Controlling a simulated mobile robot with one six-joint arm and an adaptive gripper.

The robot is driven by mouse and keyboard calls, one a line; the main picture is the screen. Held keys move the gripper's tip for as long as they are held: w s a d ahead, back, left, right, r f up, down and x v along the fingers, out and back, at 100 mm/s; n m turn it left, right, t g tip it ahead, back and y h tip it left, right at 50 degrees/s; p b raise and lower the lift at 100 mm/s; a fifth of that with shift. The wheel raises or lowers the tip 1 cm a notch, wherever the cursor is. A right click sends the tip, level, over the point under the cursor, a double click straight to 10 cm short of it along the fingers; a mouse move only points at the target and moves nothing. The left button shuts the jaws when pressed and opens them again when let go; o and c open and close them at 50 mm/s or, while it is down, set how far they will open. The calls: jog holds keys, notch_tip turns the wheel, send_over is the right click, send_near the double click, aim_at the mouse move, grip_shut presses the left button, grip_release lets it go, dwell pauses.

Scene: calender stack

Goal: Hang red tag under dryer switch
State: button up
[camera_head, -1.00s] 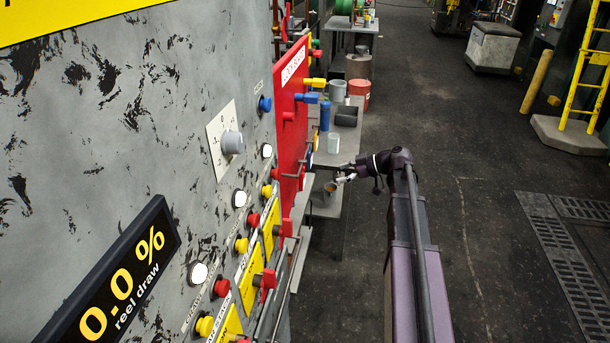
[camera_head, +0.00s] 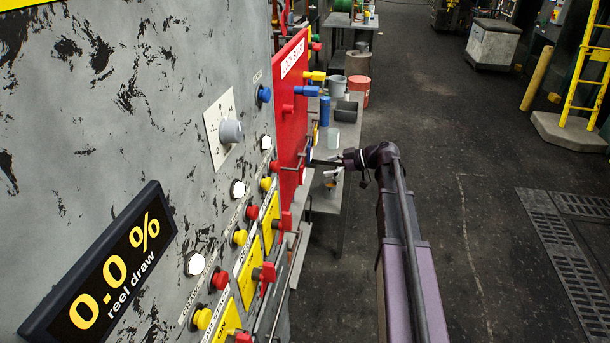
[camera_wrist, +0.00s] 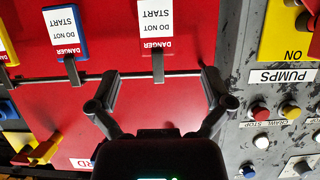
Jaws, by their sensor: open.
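In the wrist view, which is upside down, a tag (camera_wrist: 157,44) with a white "DO NOT START / DANGER" label hangs by a dark strap from a thin rail; its body looks red and blends into the red board. My gripper (camera_wrist: 160,92) is open, its fingers on either side of that strap, with nothing held. A blue tag (camera_wrist: 83,30) hangs beside it on the left. In the head view my gripper (camera_head: 325,163) is at the red board's (camera_head: 290,120) lower right edge. I cannot read a dryer label on any switch.
Yellow panels with red switches (camera_head: 269,272) and several buttons line the grey console. A "PUMPS" label (camera_wrist: 283,76) shows in the wrist view. A yellow lock (camera_wrist: 38,148) sits on the board. A bench (camera_head: 350,125) with cans stands behind; the floor at right is open.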

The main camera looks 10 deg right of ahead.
aim_at(304, 170)
jog(key=shift+b+x, duration=0.5)
jog(key=shift+x, duration=1.4)
jog(key=shift+r+b+x, duration=0.2)
jog(key=shift+b+x, duration=0.15)
jog(key=shift+x, duration=0.95)
jog(key=shift+r+b+x, duration=0.2)
jog(key=shift+b+x, duration=0.15)
jog(key=shift+x, duration=0.95)
jog(key=shift+w+a, duration=0.1)
jog(key=shift+w, duration=0.1)
jog(key=c, duration=1.1)
